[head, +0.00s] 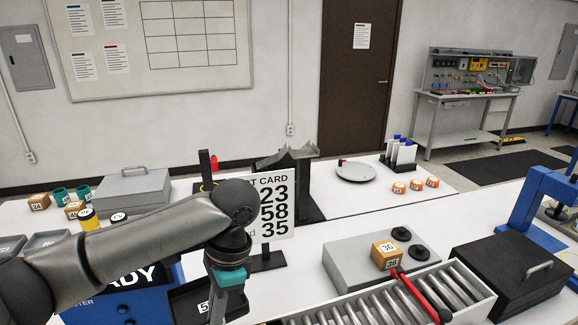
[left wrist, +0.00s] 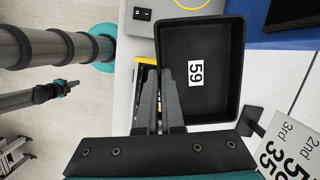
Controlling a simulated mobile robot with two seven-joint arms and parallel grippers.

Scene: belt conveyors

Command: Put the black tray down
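The black tray (left wrist: 220,105) is a shallow open box with a white label reading 59 on its floor, and it looks empty. My left gripper (left wrist: 160,75) has its fingers close together at the tray's left wall and appears shut on it. In the head view the tray (head: 183,300) shows low in the picture, partly hidden by my left gripper (head: 217,312). I cannot tell whether the tray's underside touches anything. My right gripper is in neither view.
A card (head: 272,205) with numbers stands right of my left arm. A grey box (head: 133,192), small orange boxes (head: 40,202) and green cups (head: 61,195) sit at the left. A roller conveyor (head: 400,300), grey plate (head: 345,262) and black case (head: 510,270) are at the right. White table (head: 330,232) is clear mid-picture.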

